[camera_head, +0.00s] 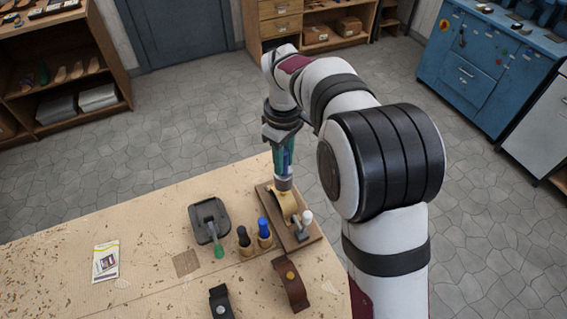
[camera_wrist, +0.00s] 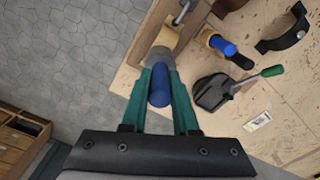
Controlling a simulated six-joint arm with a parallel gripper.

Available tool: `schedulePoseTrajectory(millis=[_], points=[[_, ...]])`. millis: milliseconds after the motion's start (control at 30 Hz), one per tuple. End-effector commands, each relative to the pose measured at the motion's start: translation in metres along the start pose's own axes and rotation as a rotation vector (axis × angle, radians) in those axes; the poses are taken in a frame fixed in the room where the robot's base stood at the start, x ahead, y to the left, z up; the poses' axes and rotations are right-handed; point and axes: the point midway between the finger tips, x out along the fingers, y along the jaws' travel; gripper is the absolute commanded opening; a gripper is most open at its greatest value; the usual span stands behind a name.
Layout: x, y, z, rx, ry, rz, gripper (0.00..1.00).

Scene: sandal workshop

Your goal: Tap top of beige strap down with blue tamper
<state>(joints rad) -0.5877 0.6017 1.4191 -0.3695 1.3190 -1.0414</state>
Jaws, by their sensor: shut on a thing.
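My gripper (camera_head: 284,168) points down over the table's far right edge, and its green fingers (camera_wrist: 160,82) are shut on the blue tamper. The tamper's blue handle (camera_wrist: 159,88) shows between the fingers, and its grey head (camera_head: 283,184) points down. The beige strap (camera_head: 287,204) arches over a wooden board (camera_head: 309,235), directly below the tamper head. It also shows in the wrist view (camera_wrist: 169,37), partly hidden by the head. The head is at or very close to the strap's top; I cannot tell whether they touch.
A pale-knobbed clamp (camera_head: 306,219) stands on the board by the strap. Left of it are a holder with black and blue handled tools (camera_head: 264,229) and a black stand (camera_head: 207,212) with a green-handled tool. A brown strap piece (camera_head: 292,287) lies in front. The table's left is mostly clear.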

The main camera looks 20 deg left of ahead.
Motion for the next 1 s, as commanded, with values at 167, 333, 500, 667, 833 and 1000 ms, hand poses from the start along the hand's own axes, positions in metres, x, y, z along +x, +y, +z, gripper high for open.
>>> schedulePoseTrajectory(millis=[167, 333, 500, 667, 833, 1000], points=[[-0.005, 0.0, 0.0, -0.001, -0.001, 0.0, 0.0], [-0.011, 0.0, 0.0, 0.0, 0.001, 0.001, 0.0], [-0.036, 0.001, -0.001, 0.0, 0.002, 0.002, 0.0], [-0.046, 0.0, 0.0, 0.0, 0.0, 0.0, 0.0], [-0.046, 0.0, 0.0, 0.0, 0.0, 0.0, 0.0], [-0.045, 0.0, 0.0, 0.0, 0.0, 0.0, 0.0]])
